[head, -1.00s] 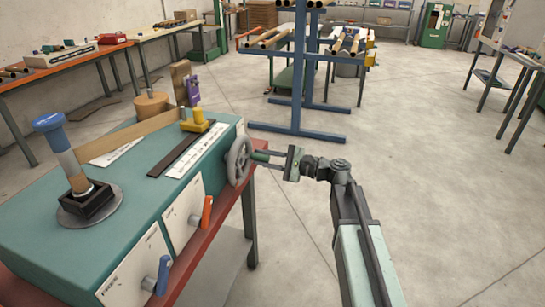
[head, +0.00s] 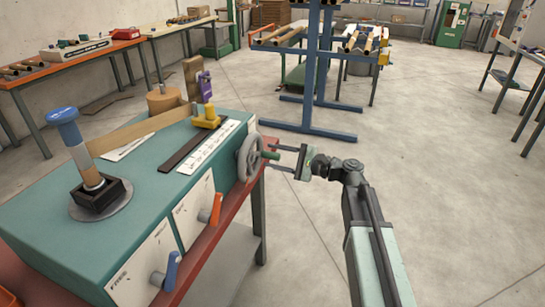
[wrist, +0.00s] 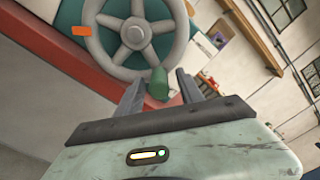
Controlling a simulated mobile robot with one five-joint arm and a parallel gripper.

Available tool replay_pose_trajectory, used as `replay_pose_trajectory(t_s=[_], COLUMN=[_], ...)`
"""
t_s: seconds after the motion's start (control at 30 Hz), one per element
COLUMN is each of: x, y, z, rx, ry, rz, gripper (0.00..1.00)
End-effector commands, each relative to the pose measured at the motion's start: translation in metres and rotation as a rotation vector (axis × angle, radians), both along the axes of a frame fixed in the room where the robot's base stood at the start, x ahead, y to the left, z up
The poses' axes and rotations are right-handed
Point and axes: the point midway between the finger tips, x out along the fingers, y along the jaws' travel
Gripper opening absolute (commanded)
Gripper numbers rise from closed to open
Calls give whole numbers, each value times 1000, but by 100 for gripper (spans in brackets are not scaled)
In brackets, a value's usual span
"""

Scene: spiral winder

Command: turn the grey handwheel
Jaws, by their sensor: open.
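The grey handwheel (head: 249,158) is a spoked wheel on the right end of the teal winder body. A green handle (head: 270,155) sticks out from its right side. My gripper (head: 277,157) is open beside the wheel, its fingers pointing left towards it. In the wrist view the wheel (wrist: 135,33) fills the upper middle, and the green handle (wrist: 158,84) shows between the two spread fingers of my gripper (wrist: 158,88). I see gaps beside the handle, so it does not look gripped.
The winder (head: 150,150) carries a blue-topped post (head: 63,117), a yellow block (head: 207,116), an orange lever (head: 215,209) and a blue lever (head: 171,270). A blue pipe rack (head: 318,80) stands behind. The floor (head: 440,180) to the right is clear.

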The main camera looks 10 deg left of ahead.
Motion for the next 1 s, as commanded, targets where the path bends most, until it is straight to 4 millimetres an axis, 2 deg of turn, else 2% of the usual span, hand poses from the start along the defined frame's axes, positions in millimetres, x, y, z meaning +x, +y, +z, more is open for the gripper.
replay_pose_trajectory(t_s=[0.23,0.4,0.77,0.87,0.97,1.0], x=[-10,-15,-17,-25,-46,-57], y=[-46,-68,-73,-71,-73,-80], z=[0,0,-1,-19,-69,-95], rx=[1,0,-4,-84,-317,-443], ry=[0,0,-1,-27,-101,-139], rz=[-4,-2,0,13,59,93], gripper=[44,44,44,44,44,44])
